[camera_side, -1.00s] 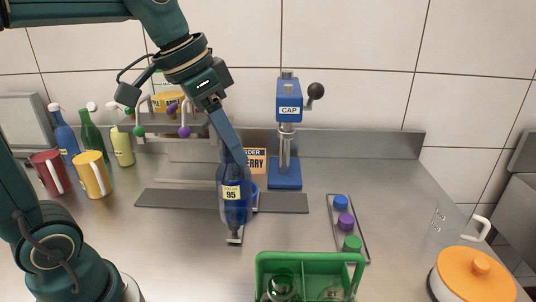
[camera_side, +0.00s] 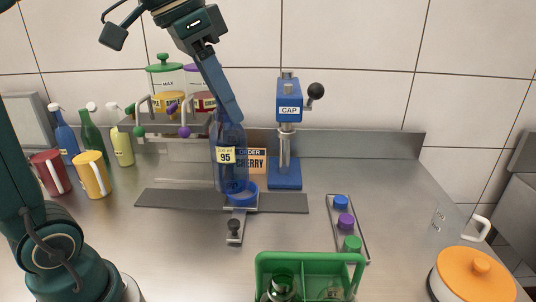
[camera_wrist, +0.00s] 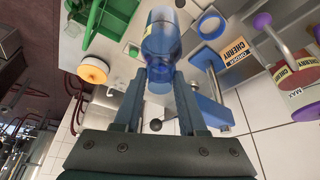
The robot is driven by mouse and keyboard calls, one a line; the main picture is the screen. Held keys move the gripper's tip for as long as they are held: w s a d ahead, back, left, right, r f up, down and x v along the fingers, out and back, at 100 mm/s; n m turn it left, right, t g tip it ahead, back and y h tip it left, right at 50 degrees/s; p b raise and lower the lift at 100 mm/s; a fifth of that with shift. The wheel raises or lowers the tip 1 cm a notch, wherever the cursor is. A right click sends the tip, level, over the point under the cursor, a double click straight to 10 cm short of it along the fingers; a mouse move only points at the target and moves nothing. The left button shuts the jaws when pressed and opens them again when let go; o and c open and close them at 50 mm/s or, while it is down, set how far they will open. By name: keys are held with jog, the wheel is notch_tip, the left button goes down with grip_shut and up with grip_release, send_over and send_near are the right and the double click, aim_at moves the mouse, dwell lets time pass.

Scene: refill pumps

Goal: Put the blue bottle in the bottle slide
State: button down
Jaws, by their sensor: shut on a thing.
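The blue bottle (camera_side: 229,160), with a yellow "95" label, hangs upright in the side view. My gripper (camera_side: 232,113) is shut on its top. In the wrist view the bottle (camera_wrist: 160,45) extends out from between the fingers of my gripper (camera_wrist: 160,88). The bottle slide is a blue ring holder (camera_side: 243,197) on a dark grey rail (camera_side: 180,199), with a black-knobbed handle (camera_side: 234,228) in front. The bottle's base is near the ring, slightly left of and behind it. The ring also shows in the wrist view (camera_wrist: 200,30), empty and apart from the bottle.
The blue CAP press (camera_side: 288,110) stands right of the slide, and the orange CHERRY order card (camera_side: 257,161) behind it. Dispensers (camera_side: 166,103) stand behind left. The green crate (camera_side: 310,262) is in front; a cap tray (camera_side: 346,220) lies right. Bottles and mugs (camera_side: 93,174) stand left.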

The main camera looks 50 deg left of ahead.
jog(key=shift+w+a+r, duration=0.1)
jog(key=shift+w+r, duration=0.1)
jog(key=shift+w, duration=0.35)
jog(key=w+a+f+n+y, duration=0.1)
jog(key=w+a+f+n, duration=0.3)
jog(key=w+a+f, duration=0.6)
jog(key=shift+a+f+n+y, duration=0.3)
jog(key=shift+a+f+y, duration=0.1)
jog(key=shift+a+f, duration=0.95)
jog(key=shift+d+f, duration=0.1)
jog(key=shift+f, duration=0.1)
jog(key=shift+f, duration=1.55)
jog(key=shift+c, duration=2)
grip_release()
